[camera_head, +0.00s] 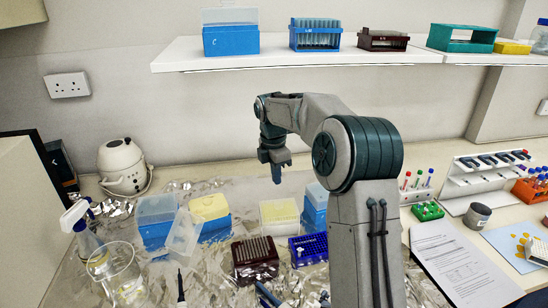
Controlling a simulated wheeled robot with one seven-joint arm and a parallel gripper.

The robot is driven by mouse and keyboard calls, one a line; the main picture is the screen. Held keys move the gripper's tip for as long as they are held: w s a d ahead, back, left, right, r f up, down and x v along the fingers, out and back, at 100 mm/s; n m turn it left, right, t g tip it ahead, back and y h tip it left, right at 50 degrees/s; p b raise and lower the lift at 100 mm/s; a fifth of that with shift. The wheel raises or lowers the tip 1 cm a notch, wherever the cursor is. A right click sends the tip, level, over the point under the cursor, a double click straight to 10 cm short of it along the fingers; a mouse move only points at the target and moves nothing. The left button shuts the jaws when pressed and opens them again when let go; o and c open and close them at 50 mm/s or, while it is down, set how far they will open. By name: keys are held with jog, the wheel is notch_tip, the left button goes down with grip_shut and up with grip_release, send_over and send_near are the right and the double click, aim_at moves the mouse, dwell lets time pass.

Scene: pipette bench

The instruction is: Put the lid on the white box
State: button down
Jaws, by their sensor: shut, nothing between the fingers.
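A white box with a cream, dotted top (280,214) stands on the foil-covered bench in the middle. A clear, translucent lid (184,238) stands tilted to the left of it, against or just in front of an open blue box with a pale yellow top (212,217); I cannot tell if they touch. I cannot tell for sure that this lid belongs to the white box. My gripper (277,176) points down, shut and empty, above and behind the white box, apart from it and from the lid.
Blue boxes with clear covers (155,221) (315,207) stand left and right. A dark brown rack (255,259) and a dark blue rack (308,249) stand in front. A glass beaker (116,274) and spray bottle (84,232) are at left. A shelf (300,54) runs above.

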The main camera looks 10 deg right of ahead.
aim_at(279, 205)
jog(key=f, duration=0.1)
jog(key=f+p, duration=0.2)
jog(key=shift+s+d+f+y, duration=0.2)
jog(key=shift+d+f+y, duration=0.15)
jog(key=shift+d+y, duration=0.05)
jog(key=shift+f+b, duration=1.3)
jog(key=shift+f, duration=0.75)
jog(key=shift+f, duration=0.2)
jog(key=shift+r+p, duration=1.8)
jog(key=shift+r, duration=0.75)
